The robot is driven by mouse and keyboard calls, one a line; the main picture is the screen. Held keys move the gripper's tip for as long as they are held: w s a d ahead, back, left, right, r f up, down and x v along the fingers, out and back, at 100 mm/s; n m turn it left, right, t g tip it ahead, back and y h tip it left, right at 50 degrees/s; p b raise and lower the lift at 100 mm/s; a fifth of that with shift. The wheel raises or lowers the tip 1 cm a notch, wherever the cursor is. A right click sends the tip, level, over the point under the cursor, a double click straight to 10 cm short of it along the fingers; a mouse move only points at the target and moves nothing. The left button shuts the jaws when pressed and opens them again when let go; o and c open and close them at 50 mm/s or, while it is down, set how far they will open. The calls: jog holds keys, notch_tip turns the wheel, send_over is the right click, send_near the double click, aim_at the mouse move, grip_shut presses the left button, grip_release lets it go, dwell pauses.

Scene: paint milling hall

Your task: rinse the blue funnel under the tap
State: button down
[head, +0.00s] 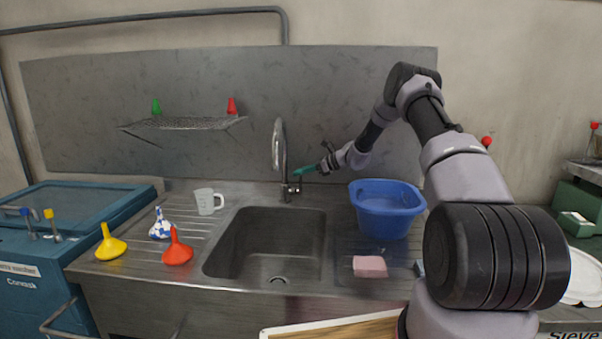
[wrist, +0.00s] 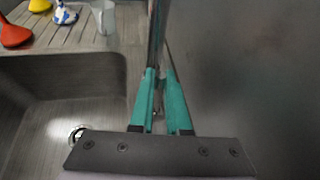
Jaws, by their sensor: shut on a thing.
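The blue funnel (head: 160,225), white with blue blotches, stands spout up on the drainboard left of the sink; it also shows at the top left of the wrist view (wrist: 65,14). The tap (head: 279,150) rises behind the sink (head: 268,240), and I see no water running from it. My gripper (head: 298,172), with teal fingers, is at the lower part of the tap, on its right side. In the wrist view the fingers (wrist: 160,78) close around a metal part of the tap (wrist: 156,50); which part is not clear. The funnel is well away from my gripper.
A red funnel (head: 177,250), a yellow funnel (head: 110,244) and a clear jug (head: 206,201) stand on the drainboard. A blue tub (head: 386,208) and a pink sponge (head: 369,266) are right of the sink. A wall shelf (head: 185,124) hangs at the upper left. The sink is empty.

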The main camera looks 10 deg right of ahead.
jog(key=shift+s+n, duration=0.3)
jog(key=shift+s, duration=0.05)
jog(key=c, duration=0.9)
grip_release()
jog(key=v, duration=1)
jog(key=shift+s+d, duration=0.25)
jog(key=shift+s, duration=0.1)
